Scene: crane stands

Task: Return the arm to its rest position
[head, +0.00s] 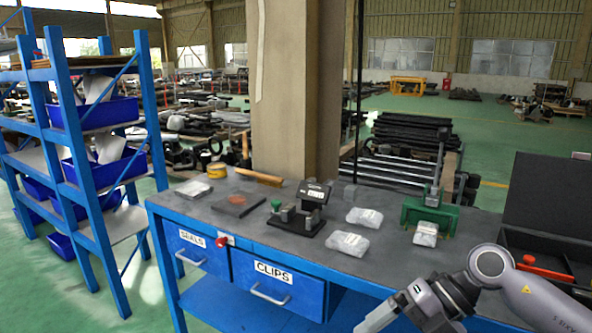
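My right arm comes in from the lower right, in front of the blue workbench (350,273). My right gripper (376,319) points down and left at the bottom edge of the picture, near the bench's front edge. Its fingers are partly cut off by the frame, so I cannot tell whether it is open or shut. I see nothing clearly held in it. My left arm and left gripper are not in view.
On the bench are a black device (306,206), clear bags (347,243), a green stand (430,216), a dark plate (239,204) and an open black case (548,206). Drawers marked SEALS (197,253) and CLIPS (277,283) are below. A blue shelf (93,170) stands left.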

